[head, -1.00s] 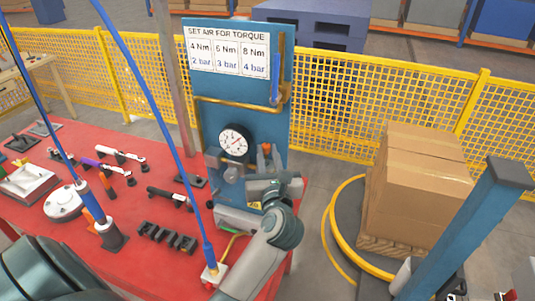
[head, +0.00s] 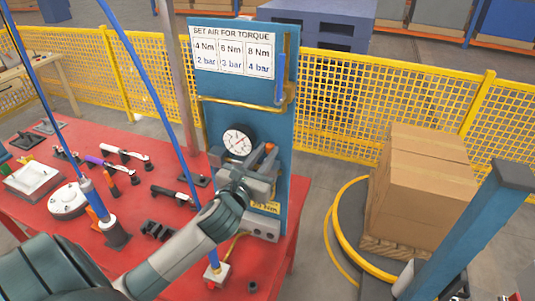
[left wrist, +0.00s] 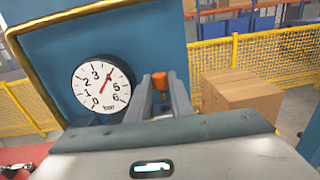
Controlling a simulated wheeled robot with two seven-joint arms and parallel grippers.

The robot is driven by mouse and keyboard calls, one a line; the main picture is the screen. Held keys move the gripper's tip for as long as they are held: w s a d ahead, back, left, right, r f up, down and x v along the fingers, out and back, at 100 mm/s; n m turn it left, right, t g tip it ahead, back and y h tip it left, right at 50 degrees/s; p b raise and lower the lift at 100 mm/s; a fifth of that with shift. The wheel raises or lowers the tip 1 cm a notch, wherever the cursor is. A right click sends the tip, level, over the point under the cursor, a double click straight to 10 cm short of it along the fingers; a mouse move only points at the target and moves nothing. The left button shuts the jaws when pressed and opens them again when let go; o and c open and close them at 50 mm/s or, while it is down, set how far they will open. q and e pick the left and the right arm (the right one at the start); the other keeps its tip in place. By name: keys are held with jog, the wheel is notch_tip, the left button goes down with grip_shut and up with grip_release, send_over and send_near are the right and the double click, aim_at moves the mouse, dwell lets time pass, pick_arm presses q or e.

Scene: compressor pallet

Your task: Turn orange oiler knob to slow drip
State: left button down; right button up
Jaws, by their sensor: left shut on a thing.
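The blue air panel (head: 240,88) stands on the red table with a round white gauge (head: 237,140) on it. The orange oiler knob (head: 269,147) is to the right of the gauge. My left gripper (head: 263,160) is at the knob, its arm coming in from the lower left and covering part of the fittings below. In the left wrist view the orange knob (left wrist: 160,80) shows between the two grey fingers, which are shut on it. The gauge (left wrist: 102,87) is to their left, its red needle pointing up and right. My right gripper is not in view.
Several tools and holders lie on the red table (head: 55,220) at left. A yellow mesh fence (head: 345,105) runs behind. A cardboard box (head: 425,180) stands on a pallet at right, beside a blue post (head: 465,235).

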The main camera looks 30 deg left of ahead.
pick_arm(q)
jog(key=shift+a+m+h, duration=0.2)
jog(key=shift+m+h, duration=0.4)
jog(key=shift+h, duration=0.3)
jog(key=shift+a+m+h, duration=0.15)
jog(key=shift+m+h, duration=0.45)
jog(key=shift+h, duration=0.3)
jog(key=shift+m+h, duration=0.3)
jog(key=shift+h, duration=0.3)
jog(key=c, duration=1.6)
grip_release()
jog(key=shift+o, duration=0.2)
jog(key=shift+y, duration=0.3)
jog(key=shift+w+d+n+y, duration=0.15)
jog(key=shift+n+y, duration=0.55)
jog(key=shift+y, duration=0.3)
